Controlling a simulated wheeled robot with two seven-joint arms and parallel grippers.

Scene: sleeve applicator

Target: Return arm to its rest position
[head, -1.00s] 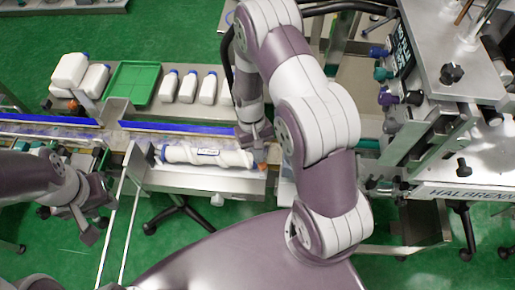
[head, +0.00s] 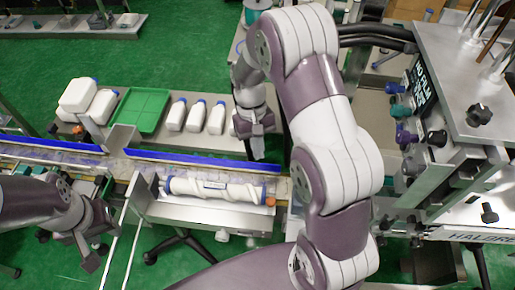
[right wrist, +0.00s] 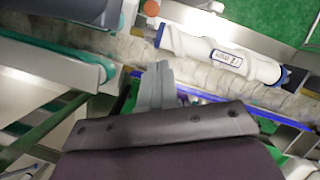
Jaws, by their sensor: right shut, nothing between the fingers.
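My right arm reaches from the bottom of the head view up over the conveyor and bends down. Its right gripper (head: 257,150) hangs over the conveyor, behind the screw roller, with its fingers together and empty. The shut fingers also show in the right wrist view (right wrist: 156,85), above the conveyor belt. My left gripper (head: 97,240) is at the lower left, beside the metal frame, with its fingertips apart and nothing seen between them. The white screw roller (head: 220,189) lies in its holder in front of the conveyor and shows in the right wrist view (right wrist: 218,54).
Several white bottles (head: 197,116) and a green tray (head: 140,109) stand behind the conveyor's blue rail (head: 190,159). The sleeve applicator machine (head: 470,90), with knobs and posts, stands close at right. Green floor is open at the back.

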